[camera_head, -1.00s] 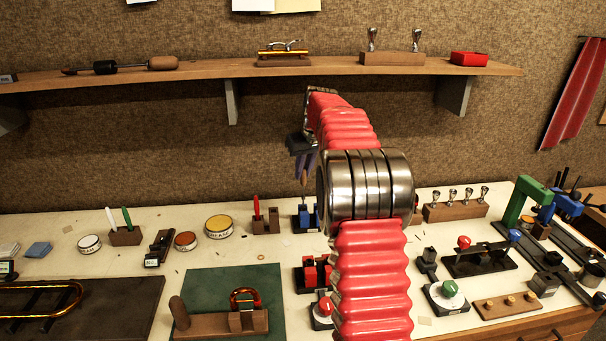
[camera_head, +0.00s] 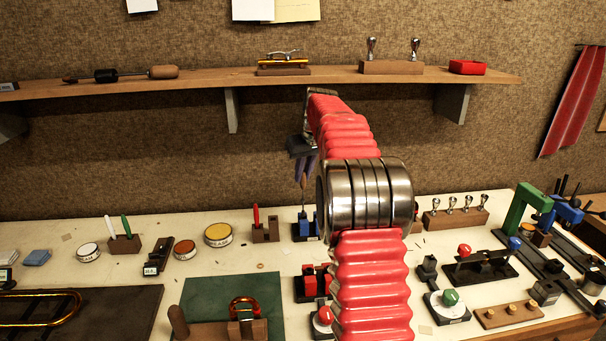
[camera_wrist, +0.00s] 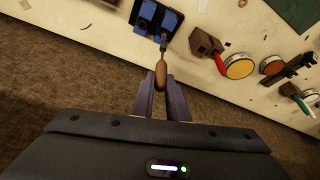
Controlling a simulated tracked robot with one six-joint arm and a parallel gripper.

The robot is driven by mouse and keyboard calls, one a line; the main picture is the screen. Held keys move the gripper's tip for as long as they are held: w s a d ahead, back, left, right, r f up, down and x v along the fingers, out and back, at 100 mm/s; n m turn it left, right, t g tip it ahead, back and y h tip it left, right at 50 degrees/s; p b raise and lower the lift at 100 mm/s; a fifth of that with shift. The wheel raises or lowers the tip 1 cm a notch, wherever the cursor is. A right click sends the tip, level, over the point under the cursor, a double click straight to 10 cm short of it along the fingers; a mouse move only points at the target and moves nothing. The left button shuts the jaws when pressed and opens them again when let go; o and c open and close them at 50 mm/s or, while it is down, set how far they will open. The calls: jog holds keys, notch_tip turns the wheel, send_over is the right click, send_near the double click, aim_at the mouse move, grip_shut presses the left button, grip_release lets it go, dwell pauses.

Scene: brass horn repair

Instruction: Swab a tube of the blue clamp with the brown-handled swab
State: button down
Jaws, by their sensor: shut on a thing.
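My gripper (camera_wrist: 162,80) is shut on the brown handle of the swab (camera_wrist: 161,72). In the wrist view the swab's thin dark end points away from the fingers, toward the blue clamp (camera_wrist: 146,12). In the head view my gripper (camera_head: 304,168) is above the blue clamp (camera_head: 303,228), with the swab's thin shaft hanging down between them. The clamp has blue blocks on a dark base. The swab's tip overlaps the clamp in both views; I cannot tell whether it touches a tube.
A brown block with a red-handled tool (camera_head: 257,218) and a yellow-lidded tin (camera_head: 218,234) stand left of the clamp. A red clamp (camera_head: 314,282) stands in front of it. The wooden shelf (camera_head: 210,81) runs along the wall behind, above the gripper.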

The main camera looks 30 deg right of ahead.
jog(key=shift+f, duration=1.95)
jog(key=shift+r, duration=0.1)
jog(key=shift+r, duration=1.9)
jog(key=shift+r, duration=2.25)
jog(key=shift+s, duration=0.1)
